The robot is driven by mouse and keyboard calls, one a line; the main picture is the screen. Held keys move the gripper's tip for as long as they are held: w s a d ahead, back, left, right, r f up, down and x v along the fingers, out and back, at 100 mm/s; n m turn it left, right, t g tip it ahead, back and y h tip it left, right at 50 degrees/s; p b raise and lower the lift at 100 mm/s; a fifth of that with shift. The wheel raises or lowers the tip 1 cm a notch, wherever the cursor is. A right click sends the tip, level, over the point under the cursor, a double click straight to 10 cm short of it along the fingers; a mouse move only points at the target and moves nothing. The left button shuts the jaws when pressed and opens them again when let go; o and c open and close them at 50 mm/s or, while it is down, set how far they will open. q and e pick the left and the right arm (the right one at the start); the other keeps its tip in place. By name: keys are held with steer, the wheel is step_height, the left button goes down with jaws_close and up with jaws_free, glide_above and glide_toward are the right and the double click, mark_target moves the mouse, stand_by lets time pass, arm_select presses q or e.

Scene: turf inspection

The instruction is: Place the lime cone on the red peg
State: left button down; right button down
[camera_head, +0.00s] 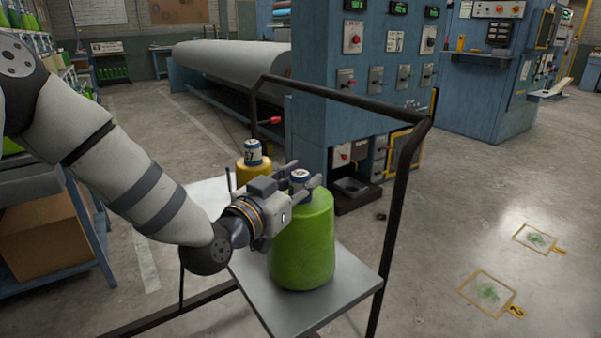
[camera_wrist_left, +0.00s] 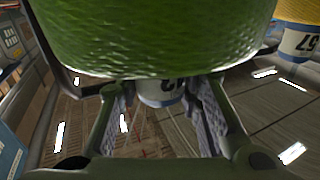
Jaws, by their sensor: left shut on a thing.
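The lime cone (camera_head: 303,245) is upright at the front of the grey trolley shelf (camera_head: 262,292); I cannot tell whether its base touches the shelf. My left gripper (camera_head: 304,183) is shut on the pale numbered tube end at its top. In the left wrist view the green body (camera_wrist_left: 155,35) fills the top, with the tube end (camera_wrist_left: 160,92) between the fingers (camera_wrist_left: 165,105). The red peg (camera_head: 270,121) sticks out from the dark trolley frame, behind and above the cone, and looks empty. My right gripper is not in view.
A yellow cone (camera_head: 256,171) stands behind the lime cone, close to my left gripper. The trolley's dark frame (camera_head: 345,95) has a top bar and a right post (camera_head: 397,220) close to the lime cone. Blue machine cabinets (camera_head: 310,60) stand behind.

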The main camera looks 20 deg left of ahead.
arm_select(q)
steer(key=shift+r, duration=0.3)
steer(key=c, duration=1.6)
jaws_free()
steer(key=shift+f, duration=0.35)
steer(key=o, duration=0.4)
steer(key=shift+o, duration=0.2)
